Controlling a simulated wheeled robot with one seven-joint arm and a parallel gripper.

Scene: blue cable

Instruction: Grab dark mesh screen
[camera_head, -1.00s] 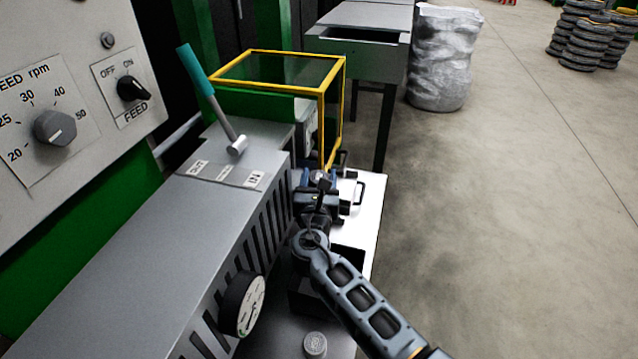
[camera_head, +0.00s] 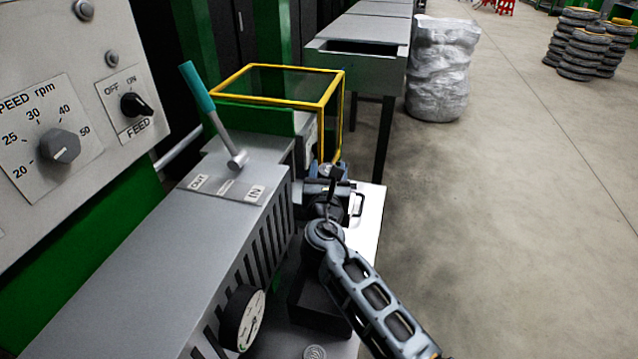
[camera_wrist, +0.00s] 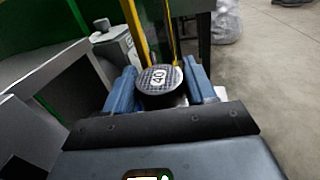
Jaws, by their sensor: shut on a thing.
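The dark mesh screen (camera_wrist: 158,94) is a short black cylinder with a mesh top and a white label reading 40. In the wrist view it sits between the two blue fingers of my gripper (camera_wrist: 160,91), which are shut on it. In the head view my gripper (camera_head: 327,172) is beside the slotted side of the grey machine, in front of the yellow-framed guard. The screen cannot be made out clearly there, as the wrist and gripper cover that spot.
The yellow-framed clear guard (camera_head: 335,98) stands just beyond my gripper. A teal-handled lever (camera_head: 212,112) rises from the grey machine housing (camera_head: 165,250) on the left. A white tray surface (camera_head: 370,215) lies right of the gripper. The concrete floor (camera_head: 490,200) at right is open.

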